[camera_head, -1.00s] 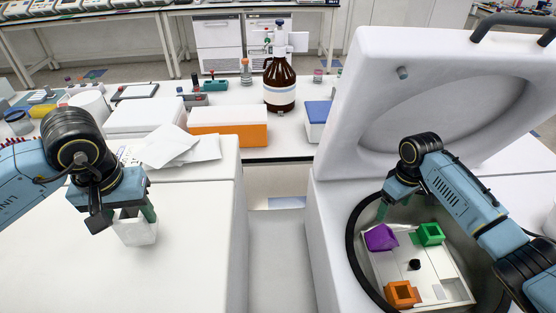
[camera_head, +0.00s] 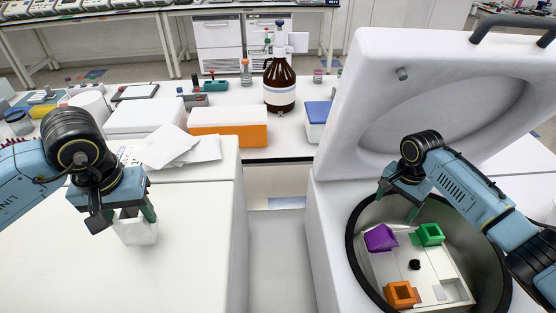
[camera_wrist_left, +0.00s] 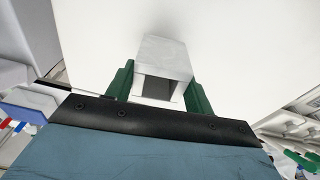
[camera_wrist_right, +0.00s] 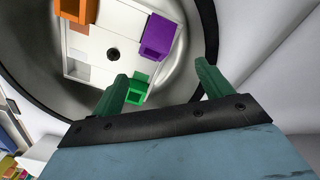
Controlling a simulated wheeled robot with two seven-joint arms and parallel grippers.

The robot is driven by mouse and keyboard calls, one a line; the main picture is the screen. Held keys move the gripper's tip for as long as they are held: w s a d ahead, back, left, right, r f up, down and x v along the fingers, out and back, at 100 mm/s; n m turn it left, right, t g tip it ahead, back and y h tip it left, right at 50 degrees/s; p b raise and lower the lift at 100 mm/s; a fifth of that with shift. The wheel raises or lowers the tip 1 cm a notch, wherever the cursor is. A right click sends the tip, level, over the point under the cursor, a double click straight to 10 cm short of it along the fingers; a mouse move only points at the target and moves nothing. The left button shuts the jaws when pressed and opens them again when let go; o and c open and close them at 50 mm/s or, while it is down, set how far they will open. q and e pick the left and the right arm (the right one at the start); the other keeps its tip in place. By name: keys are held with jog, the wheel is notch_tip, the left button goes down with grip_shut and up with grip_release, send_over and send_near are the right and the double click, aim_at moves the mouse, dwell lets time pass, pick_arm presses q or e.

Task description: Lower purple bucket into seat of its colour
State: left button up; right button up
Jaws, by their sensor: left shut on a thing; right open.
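The purple bucket (camera_head: 380,238) sits tilted at the far left corner of the white rotor (camera_head: 428,267) inside the open centrifuge. It also shows in the right wrist view (camera_wrist_right: 157,37). The green bucket (camera_head: 430,234) and the orange bucket (camera_head: 402,294) sit at other corners. A grey seat (camera_head: 439,292) at the near right corner is bare. My right gripper (camera_head: 397,208) is open and empty above the purple bucket, apart from it. My left gripper (camera_head: 128,215) is shut on a white bucket (camera_head: 138,231) at the white surface on the left; its hollow shows in the left wrist view (camera_wrist_left: 160,88).
The raised centrifuge lid (camera_head: 440,110) stands behind the bowl, and the dark bowl rim (camera_head: 352,255) surrounds the rotor. White sheets (camera_head: 180,147), an orange box (camera_head: 228,126) and a brown bottle (camera_head: 279,82) are at the back. A gap separates the two white units.

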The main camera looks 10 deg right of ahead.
jog(key=m, duration=0.7)
send_over(384, 232)
jog(key=f, duration=0.6)
jog(key=shift+w+f, duration=0.2)
jog(key=shift+w, duration=0.05)
jog(key=shift+s+f+b, duration=0.2)
jog(key=shift+f+b, duration=0.2)
jog(key=shift+f, duration=2.35)
jog(key=shift+r, duration=0.1)
grip_shut()
